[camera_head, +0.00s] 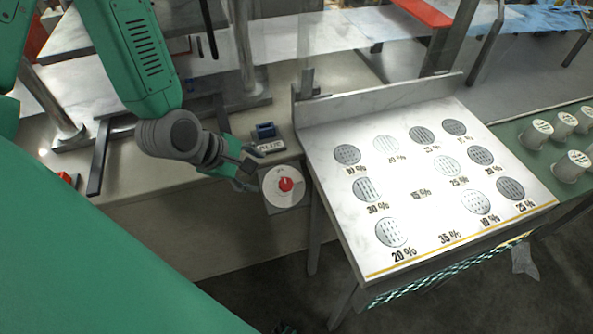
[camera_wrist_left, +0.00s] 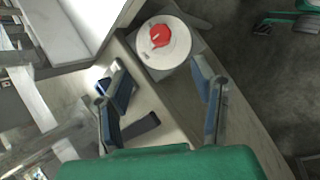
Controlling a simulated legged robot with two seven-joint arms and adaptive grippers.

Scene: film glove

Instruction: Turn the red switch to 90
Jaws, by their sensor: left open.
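The red switch (camera_head: 286,184) is a red knob at the centre of a round white dial (camera_head: 273,196) on the front of the bench. In the left wrist view the red switch (camera_wrist_left: 160,36) sits on its white dial (camera_wrist_left: 178,54) beyond the fingertips, a little left of the line between them. A pale mark shows on the knob; the dial's numbers are too small to read. My left gripper (camera_head: 246,176) is just left of the dial, open and empty. Its two blue-grey fingers (camera_wrist_left: 160,92) are spread wide in the left wrist view and appear apart from the knob. My right gripper is not visible.
A blue switch (camera_head: 265,131) stands on the bench just above the dial. A slanted white panel (camera_head: 420,195) with round perforated discs and percent labels is to the right. White cups (camera_head: 571,166) stand on a green surface at far right. Dark floor lies below.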

